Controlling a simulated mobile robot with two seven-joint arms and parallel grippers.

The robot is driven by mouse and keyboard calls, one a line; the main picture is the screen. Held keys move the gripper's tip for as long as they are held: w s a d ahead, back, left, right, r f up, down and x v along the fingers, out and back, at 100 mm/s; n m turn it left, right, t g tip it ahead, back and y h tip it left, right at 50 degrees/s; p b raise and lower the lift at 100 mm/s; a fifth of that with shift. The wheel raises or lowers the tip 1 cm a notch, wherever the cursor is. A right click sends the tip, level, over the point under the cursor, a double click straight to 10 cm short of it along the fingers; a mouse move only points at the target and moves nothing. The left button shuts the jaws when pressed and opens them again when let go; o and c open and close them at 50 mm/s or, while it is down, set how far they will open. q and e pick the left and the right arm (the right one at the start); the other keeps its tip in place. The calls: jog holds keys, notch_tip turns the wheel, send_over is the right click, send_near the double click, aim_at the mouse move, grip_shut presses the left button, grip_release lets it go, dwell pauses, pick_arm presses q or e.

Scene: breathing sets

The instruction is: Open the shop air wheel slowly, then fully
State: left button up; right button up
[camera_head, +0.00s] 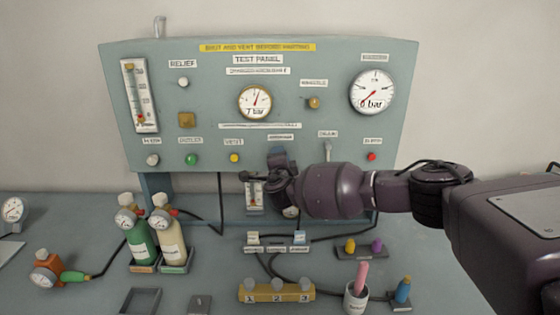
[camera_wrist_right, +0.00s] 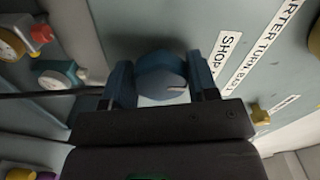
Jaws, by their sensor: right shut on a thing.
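The shop air wheel (camera_wrist_right: 162,75) is a round blue-grey knob on the test panel (camera_head: 215,125). In the right wrist view it sits between the two fingers of my right gripper (camera_wrist_right: 162,88), beside a label reading SHOP. My right gripper is shut on it. In the head view the gripper (camera_head: 277,160) is at the panel's lower middle, and my arm hides most of the wheel. A gauge (camera_head: 255,103) at the panel's middle reads about 7 bar. The large gauge (camera_head: 373,92) at upper right reads about 0 bar. My left gripper is out of view.
A green bottle (camera_head: 142,245) and a cream bottle (camera_head: 171,245) stand at left on the bench. Dark hoses cross the bench below my arm.

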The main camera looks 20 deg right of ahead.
dwell(0.3)
jog(key=o, duration=0.9)
jog(key=shift+s, duration=0.1)
jog(key=shift+b+v, duration=0.35)
jog(key=shift+v, duration=4.95)
jog(key=shift+r, duration=0.1)
